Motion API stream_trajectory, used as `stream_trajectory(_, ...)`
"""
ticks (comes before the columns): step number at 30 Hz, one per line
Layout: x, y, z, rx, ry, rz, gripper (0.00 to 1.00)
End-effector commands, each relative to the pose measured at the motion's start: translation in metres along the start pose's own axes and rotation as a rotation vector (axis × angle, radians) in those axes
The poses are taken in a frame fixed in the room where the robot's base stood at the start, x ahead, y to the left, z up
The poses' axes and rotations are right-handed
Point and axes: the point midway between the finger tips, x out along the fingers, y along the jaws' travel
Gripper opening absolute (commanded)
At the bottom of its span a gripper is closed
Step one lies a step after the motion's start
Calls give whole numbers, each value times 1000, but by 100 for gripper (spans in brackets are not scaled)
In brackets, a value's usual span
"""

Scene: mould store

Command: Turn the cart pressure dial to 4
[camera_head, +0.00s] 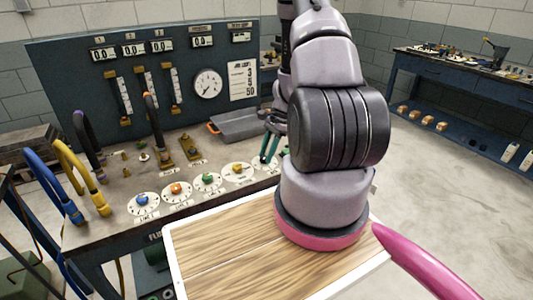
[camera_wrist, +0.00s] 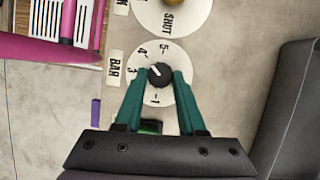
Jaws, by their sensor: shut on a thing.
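The cart pressure dial is a round white plate (camera_wrist: 178,92) with numbers around its edge and a "BAR" label (camera_wrist: 115,70) beside it. Its black knob (camera_wrist: 159,75) has a white pointer mark, which points up-left in the wrist view, between the 3 and the 4. My gripper (camera_wrist: 160,72) is shut on the knob, with one green finger on each side of it. In the head view, my gripper (camera_head: 269,148) reaches down at the right end of the row of dials, and my arm hides most of this dial.
A row of white dial plates with coloured knobs, such as the yellow one (camera_head: 238,168), runs along the bench front. A grey tray (camera_head: 235,125) lies behind. A gauge panel (camera_head: 60,70) stands at the back. Hoses (camera_head: 75,165) arch at the left.

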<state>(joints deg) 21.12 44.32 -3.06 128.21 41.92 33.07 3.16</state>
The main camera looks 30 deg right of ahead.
Motion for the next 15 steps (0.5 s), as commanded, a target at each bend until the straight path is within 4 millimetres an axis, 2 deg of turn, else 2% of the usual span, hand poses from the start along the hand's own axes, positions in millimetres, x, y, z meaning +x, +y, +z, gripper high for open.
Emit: stream_trajectory(15,0,0,0,66,1,-29,0)
